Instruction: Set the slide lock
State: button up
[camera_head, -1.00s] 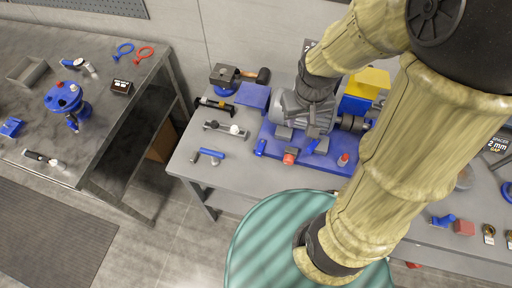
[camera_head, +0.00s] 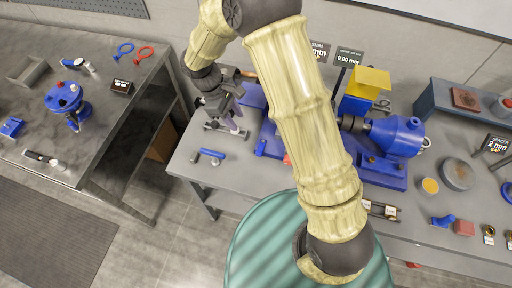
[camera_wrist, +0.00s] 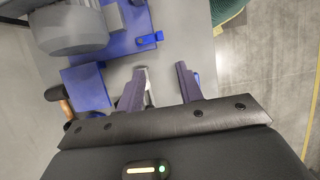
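A grey rail piece (camera_head: 212,126) lies on the grey workbench, mostly hidden under my gripper (camera_head: 232,124). The frames do not make clear whether this is the slide lock. In the wrist view, my gripper (camera_wrist: 160,68) has its two fingers apart. A pale grey part (camera_wrist: 148,88) shows between them, beside the left finger; contact cannot be told. A small blue latch (camera_head: 261,147) sits at the edge of the blue base plate; a blue latch at the plate edge also shows in the wrist view (camera_wrist: 150,38).
A grey motor (camera_wrist: 70,28) stands on the blue plate close to my gripper. A blue-handled tool (camera_head: 212,153) lies near the bench's front edge. A blue pump-like unit (camera_head: 395,138) stands farther right. A second bench (camera_head: 30,110) stands left, across a gap.

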aim_at(258, 151)
jog(key=p+x, duration=0.4)
jog(key=x, duration=1.3)
jog(key=shift+f, duration=0.3)
jog(key=shift+c, duration=0.3)
grip_shut()
